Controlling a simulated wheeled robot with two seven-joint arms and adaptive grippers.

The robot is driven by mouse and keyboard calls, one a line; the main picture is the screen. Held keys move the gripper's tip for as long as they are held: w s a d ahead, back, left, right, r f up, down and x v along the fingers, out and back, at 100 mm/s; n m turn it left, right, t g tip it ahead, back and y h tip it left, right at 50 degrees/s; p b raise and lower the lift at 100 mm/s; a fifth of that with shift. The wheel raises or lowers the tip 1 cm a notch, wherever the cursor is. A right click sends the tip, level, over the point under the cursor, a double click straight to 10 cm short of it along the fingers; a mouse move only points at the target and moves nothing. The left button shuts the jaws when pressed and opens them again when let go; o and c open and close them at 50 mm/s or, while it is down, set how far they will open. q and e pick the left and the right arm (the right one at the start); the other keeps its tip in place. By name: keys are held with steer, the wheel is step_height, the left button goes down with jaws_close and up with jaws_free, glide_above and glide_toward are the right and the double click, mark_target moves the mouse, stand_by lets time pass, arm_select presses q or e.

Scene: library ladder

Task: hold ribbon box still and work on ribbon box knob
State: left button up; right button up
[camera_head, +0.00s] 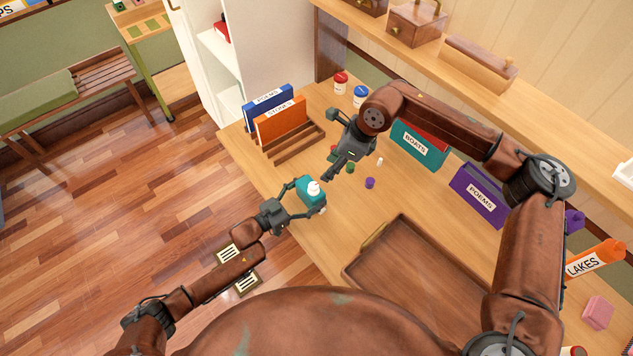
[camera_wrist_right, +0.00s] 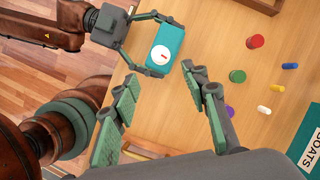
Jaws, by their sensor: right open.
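The ribbon box (camera_head: 305,195) is a small teal box with a round white knob (camera_head: 314,187) on one face. In the right wrist view the teal box (camera_wrist_right: 178,38) shows the white knob (camera_wrist_right: 160,55) with a red mark. My left gripper (camera_head: 300,200) is shut on the box, a finger at each end, near the table's front edge. My right gripper (camera_head: 335,165) is open and empty, above the table just beyond the box. Its two green-padded fingers (camera_wrist_right: 163,100) are spread in the wrist view, apart from the knob.
An empty wooden tray (camera_head: 415,262) stands at the front right. A book rack (camera_head: 290,145) is behind left.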

mark_target(314, 185)
steer(key=x, duration=1.1)
steer(key=shift+f, duration=0.35)
jaws_close()
